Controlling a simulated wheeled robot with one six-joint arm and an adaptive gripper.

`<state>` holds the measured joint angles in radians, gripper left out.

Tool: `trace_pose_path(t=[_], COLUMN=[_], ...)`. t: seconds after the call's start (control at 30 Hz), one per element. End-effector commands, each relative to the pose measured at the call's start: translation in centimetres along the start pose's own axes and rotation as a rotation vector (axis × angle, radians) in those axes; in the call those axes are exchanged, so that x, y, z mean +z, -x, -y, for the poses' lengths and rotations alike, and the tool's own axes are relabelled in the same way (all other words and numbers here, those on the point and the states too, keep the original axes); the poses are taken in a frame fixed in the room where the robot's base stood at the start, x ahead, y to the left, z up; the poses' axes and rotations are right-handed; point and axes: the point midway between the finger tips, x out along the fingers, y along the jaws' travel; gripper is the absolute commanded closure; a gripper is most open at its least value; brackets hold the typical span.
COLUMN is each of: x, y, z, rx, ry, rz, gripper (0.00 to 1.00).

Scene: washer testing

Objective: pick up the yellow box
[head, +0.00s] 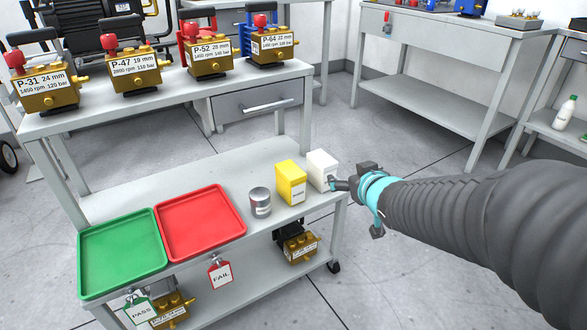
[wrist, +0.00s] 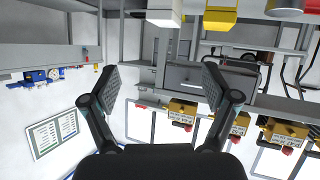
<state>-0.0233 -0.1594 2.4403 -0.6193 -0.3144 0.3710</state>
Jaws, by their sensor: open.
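The yellow box (head: 291,183) stands upright on the lower front bench surface, between a grey can (head: 260,202) and a white box (head: 322,170). My gripper (head: 338,184) is at the right end of that bench, right beside the white box and apart from the yellow box. In the wrist view my gripper (wrist: 165,85) is open, with nothing between its fingers. That view appears upside down. The yellow box (wrist: 220,14) shows at its top edge, partly cut off, and the white box (wrist: 163,12) is left of it.
A green tray (head: 88,287) and a red tray (head: 170,251) lie at the bench's left. Several brass pumps, such as P-52 (head: 209,62), stand on the upper shelf (head: 140,99). Another pump (head: 299,247) sits below. A second table (head: 440,110) stands behind at the right.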

Motion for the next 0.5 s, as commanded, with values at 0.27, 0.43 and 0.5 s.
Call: trace_pose_path(t=[0.27, 0.43, 0.5], x=[1.5, 1.6, 1.5], y=[-4.9, -5.8, -6.6], z=[6.1, 7.5, 7.9], rx=[-0.278, -0.336, -0.341], ry=[0.006, -0.001, -0.002], rz=[-0.140, -0.163, -0.165], gripper=[0.14, 0.14, 0.14])
